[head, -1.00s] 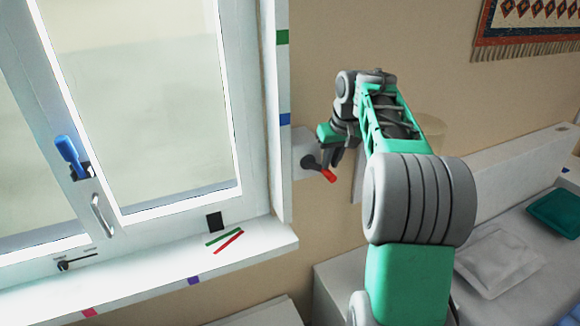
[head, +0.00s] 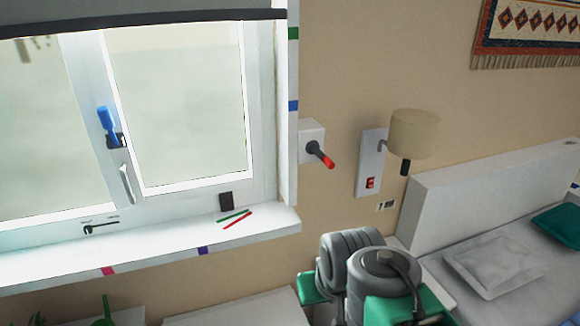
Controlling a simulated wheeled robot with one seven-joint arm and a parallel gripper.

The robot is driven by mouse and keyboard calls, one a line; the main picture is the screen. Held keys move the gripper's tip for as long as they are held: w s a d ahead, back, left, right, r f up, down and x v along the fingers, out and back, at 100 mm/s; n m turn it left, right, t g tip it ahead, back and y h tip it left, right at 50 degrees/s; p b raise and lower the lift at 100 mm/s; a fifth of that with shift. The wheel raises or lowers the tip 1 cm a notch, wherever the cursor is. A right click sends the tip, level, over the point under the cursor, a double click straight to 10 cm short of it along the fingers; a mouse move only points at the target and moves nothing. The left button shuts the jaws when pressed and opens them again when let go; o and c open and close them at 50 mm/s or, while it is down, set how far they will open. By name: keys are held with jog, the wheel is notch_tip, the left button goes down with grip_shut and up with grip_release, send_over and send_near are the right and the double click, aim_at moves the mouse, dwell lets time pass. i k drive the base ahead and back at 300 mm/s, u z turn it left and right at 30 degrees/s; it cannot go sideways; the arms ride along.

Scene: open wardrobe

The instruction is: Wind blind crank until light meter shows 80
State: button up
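The blind crank is a white wall box (head: 308,130) right of the window, with a short dark arm and a red-tipped handle (head: 328,161) pointing down and right. Nothing holds it. The rolled blind (head: 150,20) shows as a dark grey band across the top of the window, with most of the glass uncovered. A small dark upright device (head: 226,201), perhaps the light meter, stands on the sill; no reading is legible. My arm is folded low at the bottom centre-right, and my gripper is not visible.
A green strip and a red strip (head: 238,220) lie on the white sill (head: 150,250). A wall lamp (head: 414,133) with a red switch hangs right of the crank. A bed with pillows (head: 497,262) is at right. The space before the crank is clear.

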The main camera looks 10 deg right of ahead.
aim_at(329, 163)
jog(key=u, duration=0.55)
jog(key=k, duration=0.15)
jog(key=z, duration=1.6)
jog(key=i, duration=0.75)
jog(key=u, duration=0.3)
